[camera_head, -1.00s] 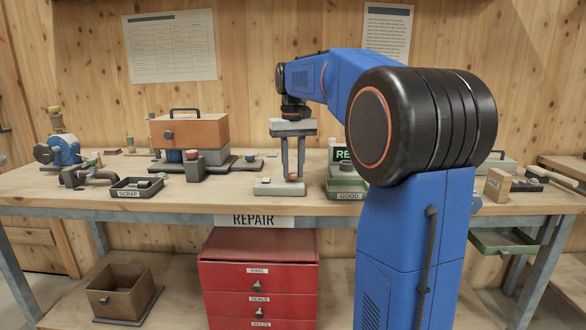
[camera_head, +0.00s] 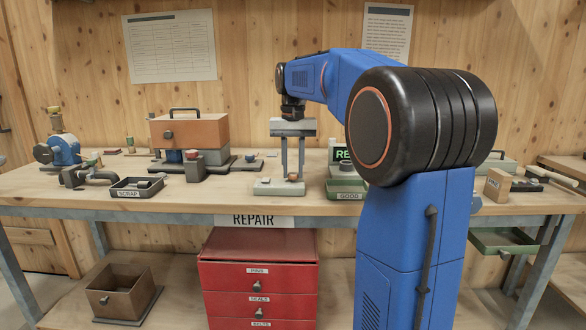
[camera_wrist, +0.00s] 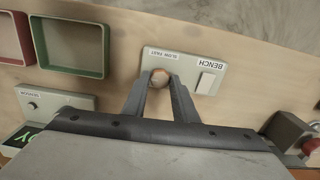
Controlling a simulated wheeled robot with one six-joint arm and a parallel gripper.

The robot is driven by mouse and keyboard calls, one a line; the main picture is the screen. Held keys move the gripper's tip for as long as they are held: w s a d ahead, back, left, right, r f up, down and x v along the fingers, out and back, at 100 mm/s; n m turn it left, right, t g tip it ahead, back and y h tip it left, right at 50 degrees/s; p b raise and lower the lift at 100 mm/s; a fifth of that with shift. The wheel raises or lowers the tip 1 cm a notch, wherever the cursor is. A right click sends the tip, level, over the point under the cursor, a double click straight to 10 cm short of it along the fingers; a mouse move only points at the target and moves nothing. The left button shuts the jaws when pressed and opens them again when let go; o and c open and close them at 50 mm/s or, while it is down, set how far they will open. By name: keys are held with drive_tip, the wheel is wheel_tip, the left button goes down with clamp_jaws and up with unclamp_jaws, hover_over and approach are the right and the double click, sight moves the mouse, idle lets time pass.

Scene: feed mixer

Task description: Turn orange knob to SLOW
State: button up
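The orange knob (camera_wrist: 160,77) is small and round. It stands on a pale control panel (camera_wrist: 195,62) marked BENCH, with SLOW and FAST printed by the knob. In the head view the knob (camera_head: 293,177) is on the panel (camera_head: 268,186) at the bench's front middle. My gripper (camera_head: 293,176) points straight down above the panel. Its two fingers stand on either side of the knob, with small gaps showing, so it looks open. The knob's pointer mark cannot be made out. A pale square switch (camera_wrist: 206,83) is on the same panel.
A green GOOD tray (camera_head: 347,190) is close right of the panel. A brown-topped machine (camera_head: 190,133) and a SCRAP tray (camera_head: 137,188) are to the left. Bare bench shows left of the panel.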

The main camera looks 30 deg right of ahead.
sight(293, 173)
drive_tip(key=o, duration=0.4)
drive_tip(key=shift+c, duration=0.2)
drive_tip(key=shift+r, duration=0.1)
wheel_tip(293, 173, up, 17)
idle(0.3)
drive_tip(key=shift+r, duration=0.1)
idle(0.3)
drive_tip(key=s+a+f+n+t, duration=0.1)
drive_tip(key=s+a+f, duration=0.4)
drive_tip(key=s+f, duration=0.5)
drive_tip(key=s+a+f+n+t, duration=0.2)
drive_tip(key=s+a+f, duration=0.3)
drive_tip(key=s+f, duration=0.5)
drive_tip(key=s+a+f+n+t, duration=0.1)
drive_tip(key=s+a+f+n, duration=0.2)
drive_tip(key=f, duration=1.4)
drive_tip(key=s+a, duration=0.3)
drive_tip(key=s, duration=0.4)
drive_tip(key=shift+t, duration=0.4)
